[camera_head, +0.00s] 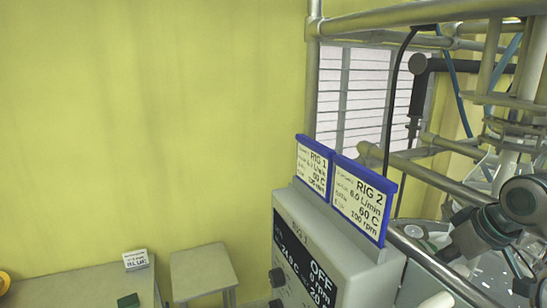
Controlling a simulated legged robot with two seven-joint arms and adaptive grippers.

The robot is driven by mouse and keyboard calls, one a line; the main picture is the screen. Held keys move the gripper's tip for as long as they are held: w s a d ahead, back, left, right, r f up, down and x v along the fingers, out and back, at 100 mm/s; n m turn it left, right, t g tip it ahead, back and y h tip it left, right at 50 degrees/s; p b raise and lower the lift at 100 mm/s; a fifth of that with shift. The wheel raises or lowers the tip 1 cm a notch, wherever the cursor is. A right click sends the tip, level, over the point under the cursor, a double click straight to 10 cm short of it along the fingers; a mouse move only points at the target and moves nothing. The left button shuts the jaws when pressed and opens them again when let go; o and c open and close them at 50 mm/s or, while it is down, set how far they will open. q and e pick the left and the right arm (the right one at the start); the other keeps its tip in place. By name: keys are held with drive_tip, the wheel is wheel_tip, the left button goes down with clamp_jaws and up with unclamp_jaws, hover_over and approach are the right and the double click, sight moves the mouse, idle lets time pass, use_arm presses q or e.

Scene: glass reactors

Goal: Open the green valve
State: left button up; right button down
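No green valve can be made out in this view. My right arm comes in at the right edge. Its gripper (440,246) is over the glassware area behind the rail, partly hidden by a metal tube. Its fingers are too small and unclear to tell whether they are open or shut. My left gripper is not in view.
A grey control box (330,262) reads OFF and carries blue-framed cards, RIG 1 (312,172) and RIG 2 (362,204). A metal tube frame (312,80) surrounds the rig. A table (75,288) holds a label block (136,260) and a dark green block (128,300). A stool (203,270) stands beside it.

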drive_tip(key=shift+w+d, duration=0.15)
drive_tip(key=shift+d, duration=0.25)
drive_tip(key=shift+a, duration=0.2)
drive_tip(key=shift+d+r+p, duration=0.1)
drive_tip(key=shift+p, duration=0.45)
drive_tip(key=shift+w+d, duration=0.25)
drive_tip(key=shift+d, duration=0.35)
drive_tip(key=shift+w+d, duration=0.25)
drive_tip(key=shift+d, duration=0.3)
drive_tip(key=shift+w+d, duration=0.2)
drive_tip(key=shift+d, duration=0.05)
drive_tip(key=shift+s+d, duration=0.15)
